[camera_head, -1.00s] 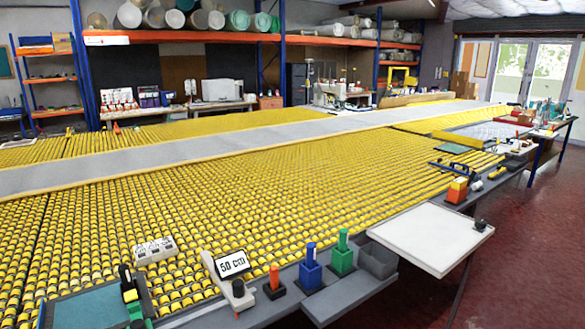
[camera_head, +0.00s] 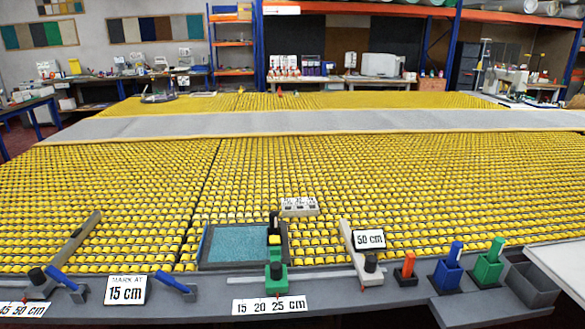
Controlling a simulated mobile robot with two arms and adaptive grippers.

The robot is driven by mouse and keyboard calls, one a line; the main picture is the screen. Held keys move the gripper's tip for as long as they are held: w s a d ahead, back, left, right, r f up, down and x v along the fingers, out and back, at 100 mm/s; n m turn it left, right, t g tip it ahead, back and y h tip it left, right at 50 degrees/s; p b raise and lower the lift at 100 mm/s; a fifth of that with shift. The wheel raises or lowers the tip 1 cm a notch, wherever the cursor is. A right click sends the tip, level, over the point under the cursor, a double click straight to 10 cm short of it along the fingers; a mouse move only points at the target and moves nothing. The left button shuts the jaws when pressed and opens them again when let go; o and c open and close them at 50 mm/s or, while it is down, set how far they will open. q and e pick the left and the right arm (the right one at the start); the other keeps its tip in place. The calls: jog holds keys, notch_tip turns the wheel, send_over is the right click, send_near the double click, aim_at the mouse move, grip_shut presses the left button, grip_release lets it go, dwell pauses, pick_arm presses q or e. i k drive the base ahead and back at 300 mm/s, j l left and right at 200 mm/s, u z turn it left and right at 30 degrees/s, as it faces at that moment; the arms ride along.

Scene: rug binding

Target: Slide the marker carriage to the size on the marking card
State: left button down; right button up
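The marking card (camera_head: 125,290) stands on the grey front ledge and reads "MARK AT 15 cm". A scale label (camera_head: 270,304) reading "15 20 25 cm" is on the ledge's front, right of the card. A second label (camera_head: 22,308), cut by the left edge, shows "45 50 cm". I cannot tell for certain which is the marker carriage. Neither gripper is in view.
A teal pad in a dark tray (camera_head: 236,243) has a green, yellow and black tool (camera_head: 275,262) at its right. A "50 cm" card (camera_head: 369,239) and orange (camera_head: 406,268), blue (camera_head: 449,268) and green (camera_head: 490,265) holders are at right. Yellow rollers (camera_head: 120,200) fill the table.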

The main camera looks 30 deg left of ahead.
aim_at(277, 283)
jog(key=u, duration=1.1)
